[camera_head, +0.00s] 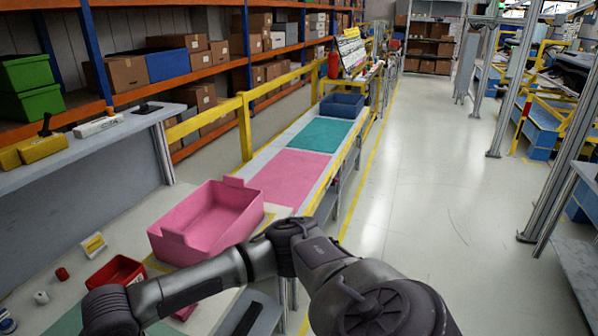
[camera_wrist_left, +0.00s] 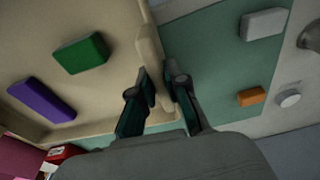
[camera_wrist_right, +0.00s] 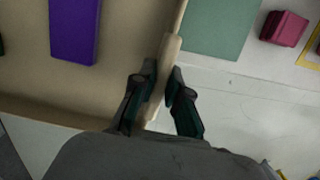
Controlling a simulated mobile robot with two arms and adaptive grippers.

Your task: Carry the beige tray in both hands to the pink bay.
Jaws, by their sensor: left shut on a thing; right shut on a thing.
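The beige tray shows in the left wrist view (camera_wrist_left: 110,15) and the right wrist view (camera_wrist_right: 40,108); the head view does not show it. It holds a green block (camera_wrist_left: 82,53) and a purple block (camera_wrist_left: 40,100), and a purple block (camera_wrist_right: 74,28) also shows in the right wrist view. My left gripper (camera_wrist_left: 160,88) is shut on the tray's wall, one finger on each side. My right gripper (camera_wrist_right: 165,82) is shut on the tray's wall in the same way. The pink bay (camera_head: 290,178) is a flat pink area on the long bench, with nothing on it.
A pink bin (camera_head: 207,222) stands on the near side of the pink bay. A teal area (camera_head: 320,134) and a blue bin (camera_head: 342,105) lie beyond it. A red bin (camera_head: 117,271) is at the near left.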

